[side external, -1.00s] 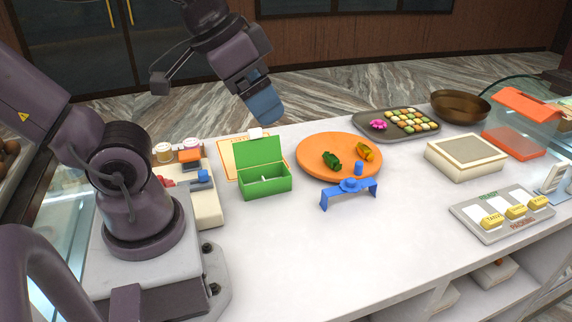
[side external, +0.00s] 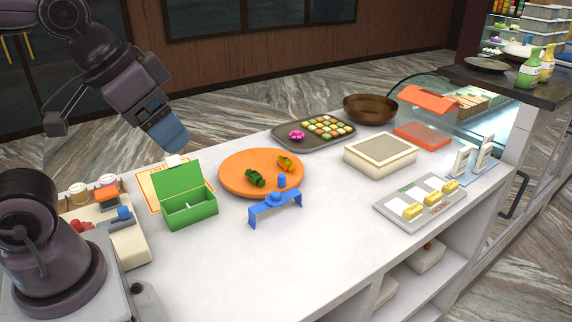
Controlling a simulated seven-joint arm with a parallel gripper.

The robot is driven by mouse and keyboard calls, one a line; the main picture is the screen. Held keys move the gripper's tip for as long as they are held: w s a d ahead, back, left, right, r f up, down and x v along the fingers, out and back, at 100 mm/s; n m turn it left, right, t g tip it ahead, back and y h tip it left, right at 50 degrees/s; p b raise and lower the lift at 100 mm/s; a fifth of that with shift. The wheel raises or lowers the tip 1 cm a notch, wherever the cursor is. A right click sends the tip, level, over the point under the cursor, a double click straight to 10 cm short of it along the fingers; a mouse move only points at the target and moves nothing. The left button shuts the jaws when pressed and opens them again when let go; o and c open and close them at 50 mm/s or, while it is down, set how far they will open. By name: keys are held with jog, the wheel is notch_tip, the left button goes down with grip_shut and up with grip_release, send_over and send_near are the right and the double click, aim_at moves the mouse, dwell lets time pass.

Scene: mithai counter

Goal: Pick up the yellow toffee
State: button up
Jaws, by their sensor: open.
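The yellow toffee (side external: 286,163) lies on the right part of the round orange board (side external: 233,185), towards the back. It looks like a small twisted wrapper. A green toffee (side external: 255,178) lies on the same board, nearer the front and to the left. My gripper (side external: 174,140) is in the air above the back left of the counter, left of the board and well apart from both toffees. Its fingers are blurred into the blue end piece. It holds nothing that I can see.
An open green box (side external: 190,214) stands left of the board. A blue stand (side external: 275,207) is at the board's front edge. A dark tray of sweets (side external: 291,145), a brown bowl (side external: 370,108) and a cream box (side external: 380,154) are behind and right. The front counter is clear.

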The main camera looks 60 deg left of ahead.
jog(key=g, duration=0.1)
send_near(286, 160)
jog(key=x, duration=0.2)
jog(key=a+x, duration=0.1)
jog(key=x, duration=0.1)
jog(key=shift+w, duration=0.1)
jog(key=shift+d+x, duration=0.2)
jog(key=shift+x, duration=1.15)
jog(key=shift+d+x, duration=0.2)
jog(key=shift+x, duration=1.2)
